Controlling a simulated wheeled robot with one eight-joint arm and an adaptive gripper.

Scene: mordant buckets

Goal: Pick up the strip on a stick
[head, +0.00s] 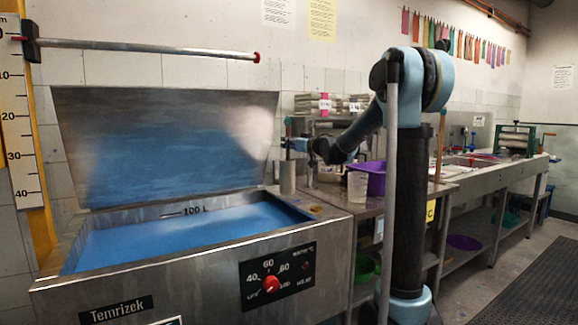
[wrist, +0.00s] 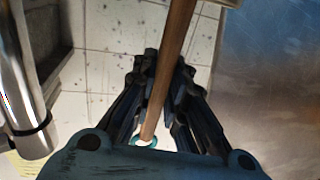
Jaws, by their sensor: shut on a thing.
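The stick (wrist: 176,40) is a brown wooden rod in the wrist view. It runs from the top edge down between the fingers of my gripper (wrist: 165,68), which is shut on it. A small teal ring (wrist: 153,141) shows at the stick's lower end. I cannot make out the strip itself. In the head view my gripper (head: 291,145) is small, beside the right edge of the vat's raised lid and above a grey metal cylinder (head: 287,180).
The steel vat (head: 215,268) of blue liquid, with its lid (head: 160,140) raised, stands at left. White tiles lie behind.

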